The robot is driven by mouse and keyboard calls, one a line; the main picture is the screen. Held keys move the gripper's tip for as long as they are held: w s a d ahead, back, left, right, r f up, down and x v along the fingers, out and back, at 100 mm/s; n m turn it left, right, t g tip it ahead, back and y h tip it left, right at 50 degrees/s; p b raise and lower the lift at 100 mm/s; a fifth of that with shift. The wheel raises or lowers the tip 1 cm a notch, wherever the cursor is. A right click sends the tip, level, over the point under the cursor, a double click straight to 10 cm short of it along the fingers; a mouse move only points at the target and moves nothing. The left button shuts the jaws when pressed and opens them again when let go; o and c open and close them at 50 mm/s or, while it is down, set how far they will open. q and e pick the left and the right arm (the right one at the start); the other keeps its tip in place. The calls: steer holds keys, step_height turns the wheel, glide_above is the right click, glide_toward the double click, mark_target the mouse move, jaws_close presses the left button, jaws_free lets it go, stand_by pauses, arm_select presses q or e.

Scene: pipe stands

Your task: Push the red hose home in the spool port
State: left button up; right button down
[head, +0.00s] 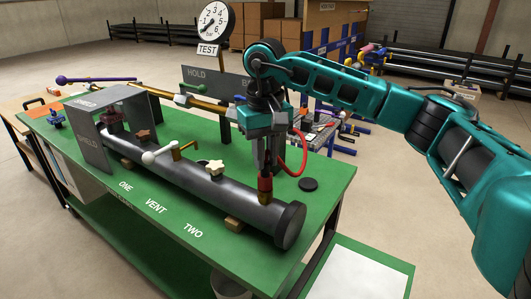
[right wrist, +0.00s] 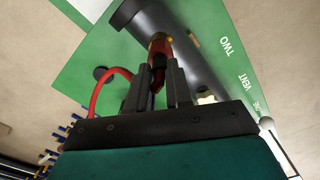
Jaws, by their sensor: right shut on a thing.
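The spool is a dark grey pipe (head: 180,175) lying on wooden blocks on the green bench. It also shows in the right wrist view (right wrist: 190,60). My right gripper (head: 267,170) points down over the spool's near right end and is shut on the red hose's end fitting (head: 265,184). The red hose (head: 304,150) loops out to the right of the fingers; it shows to the left in the right wrist view (right wrist: 96,92). The fitting's lower tip meets a brass-coloured part (head: 264,197) at the spool's top. I cannot tell how deep it sits. My left gripper is out of view.
The green bench (head: 325,172) has a black disc (head: 308,184) right of the spool. A white-handled valve (head: 164,152), a cream knob (head: 215,167) and a grey shield (head: 92,138) stand along the spool. A TEST gauge (head: 213,22) stands behind.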

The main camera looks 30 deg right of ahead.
steer(key=c, duration=1)
jaws_free()
steer(key=shift+o, duration=0.2)
step_height(320, 180, up, 5)
steer(key=p, duration=0.4)
step_height(320, 180, up, 13)
steer(key=p, duration=0.2)
steer(key=shift+f, duration=0.1)
